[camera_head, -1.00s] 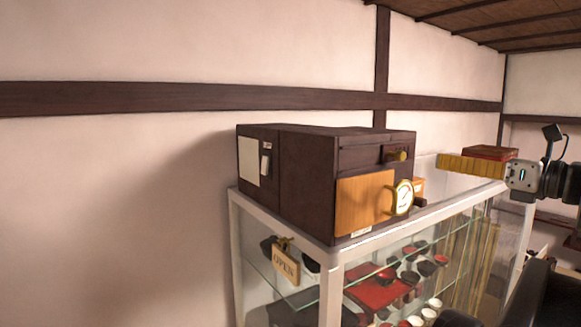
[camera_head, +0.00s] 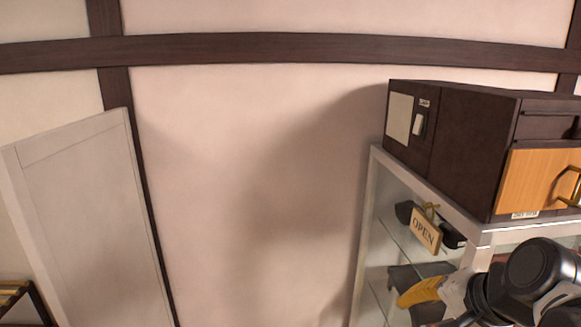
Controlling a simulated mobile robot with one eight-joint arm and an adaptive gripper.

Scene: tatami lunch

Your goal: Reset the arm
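My gripper (camera_head: 420,291) shows at the lower right, in front of the glass cabinet. Its yellow part points to the left, with a grey bracket behind it. My black arm runs from there to the lower right corner. The fingertips are small and partly hidden against dark shapes, so I cannot tell whether they are apart. I see nothing clearly held.
A dark brown box-shaped appliance (camera_head: 460,150) with an orange wooden door (camera_head: 535,181) stands on the white-framed glass cabinet (camera_head: 375,200). An OPEN sign (camera_head: 425,232) hangs at its corner. A pale panel (camera_head: 95,195) leans at left.

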